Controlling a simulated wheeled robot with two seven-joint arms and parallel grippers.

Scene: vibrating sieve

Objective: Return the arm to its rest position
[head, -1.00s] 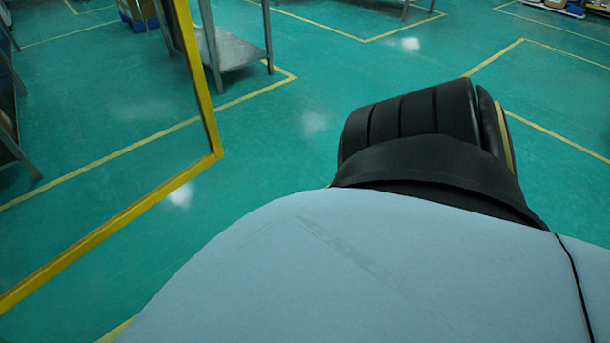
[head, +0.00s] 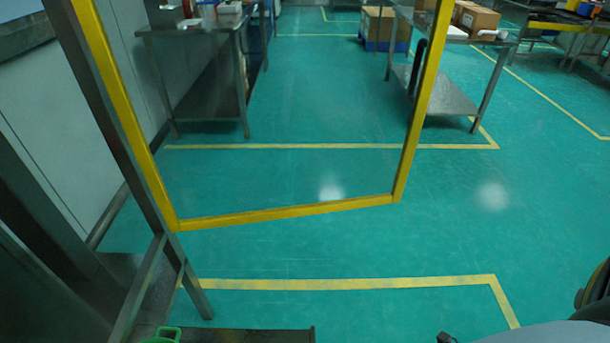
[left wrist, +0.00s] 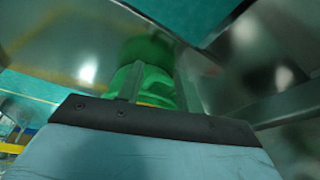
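In the left wrist view, my left gripper (left wrist: 157,88) points at a green object (left wrist: 145,82) with a bit of yellow at its lower edge. Grey finger-like parts show on both sides of the green object; whether they touch it is unclear. A shiny steel surface lies beyond and reflects the green. In the head view, part of a green object (head: 163,335) shows at the bottom left edge, by a steel frame; most of it is cut off. Neither gripper shows in the head view. Only pale and dark parts of me show at the bottom right.
A yellow-edged clear panel (head: 290,212) stands in front, beside a steel frame (head: 140,290) at the left. Steel tables (head: 190,28) and (head: 440,92) stand further back, the right one near cardboard boxes (head: 478,18). Green floor (head: 440,235) with yellow lines is open at centre right.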

